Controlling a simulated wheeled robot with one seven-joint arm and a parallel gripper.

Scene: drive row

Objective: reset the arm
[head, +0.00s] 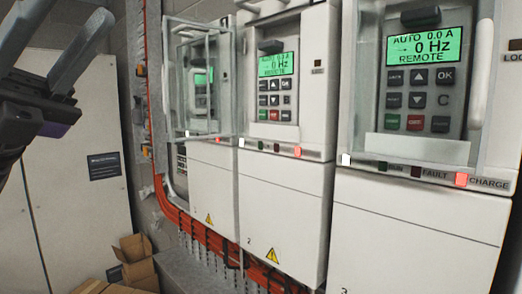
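My gripper (66,14) is at the upper left, dark grey. Its two fingers are spread, with an empty gap between them, and one fingertip is cut off by the top edge. It is apart from the drives in the picture. The right drive (420,225) is marked 3, and its keypad display (430,46) reads AUTO, 0.0 A, 0 Hz, REMOTE. The middle drive (285,195), marked 2, shows the same reading. The left drive (210,178) has a clear cover (220,80) that stands out in front of its keypad; I cannot tell how far it is swung.
A clear cover with a pale handle (481,75) is on the right drive. Red lamps (461,180) glow below the right and middle keypads. Orange conduit (153,95) runs down the wall. A pale cabinet (80,170) and cardboard boxes (138,262) stand at the left.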

